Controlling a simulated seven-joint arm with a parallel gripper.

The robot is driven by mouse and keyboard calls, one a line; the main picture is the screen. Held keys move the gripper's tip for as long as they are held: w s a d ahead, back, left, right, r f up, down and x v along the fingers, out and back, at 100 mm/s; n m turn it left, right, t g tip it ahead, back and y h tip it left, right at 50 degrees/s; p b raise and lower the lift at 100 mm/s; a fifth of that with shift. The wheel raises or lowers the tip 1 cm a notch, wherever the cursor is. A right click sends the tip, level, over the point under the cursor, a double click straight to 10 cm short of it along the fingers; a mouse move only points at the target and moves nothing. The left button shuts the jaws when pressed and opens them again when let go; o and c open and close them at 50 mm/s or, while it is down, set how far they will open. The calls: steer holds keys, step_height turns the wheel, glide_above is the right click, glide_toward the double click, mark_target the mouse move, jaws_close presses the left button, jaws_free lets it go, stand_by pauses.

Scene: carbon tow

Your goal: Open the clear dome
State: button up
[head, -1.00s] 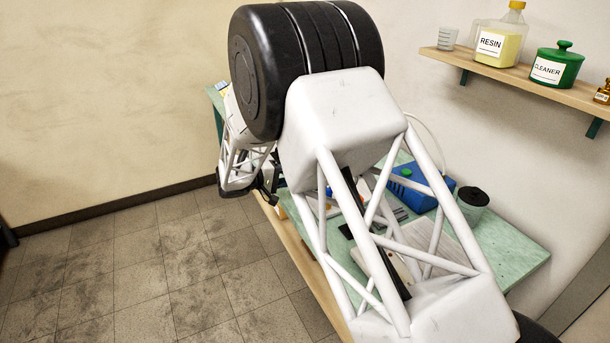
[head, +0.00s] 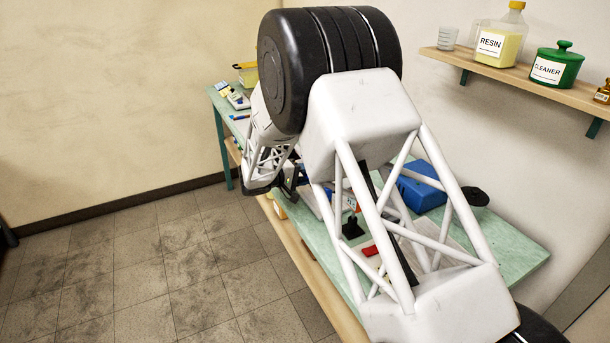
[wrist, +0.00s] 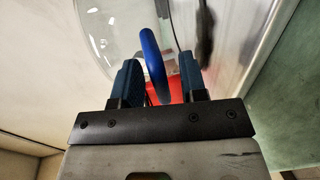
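The clear dome (wrist: 108,32) fills the upper left of the wrist view, seen close up as a curved transparent shell. A blue curved handle (wrist: 152,58) stands in front of it, between my fingers. My gripper (wrist: 160,78) is open, with one dark blue finger on each side of the handle and a visible gap to each. Whether either finger touches the handle lower down cannot be seen. In the head view my arm covers the dome, and only the dark end of the gripper shows at its left.
The green bench (head: 505,240) carries a blue box (head: 421,188), a black-lidded jar (head: 477,196), a red piece (head: 370,251) and small items at its far end. A wall shelf (head: 520,82) holds resin and cleaner. The floor at left is clear.

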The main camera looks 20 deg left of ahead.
jaws_close()
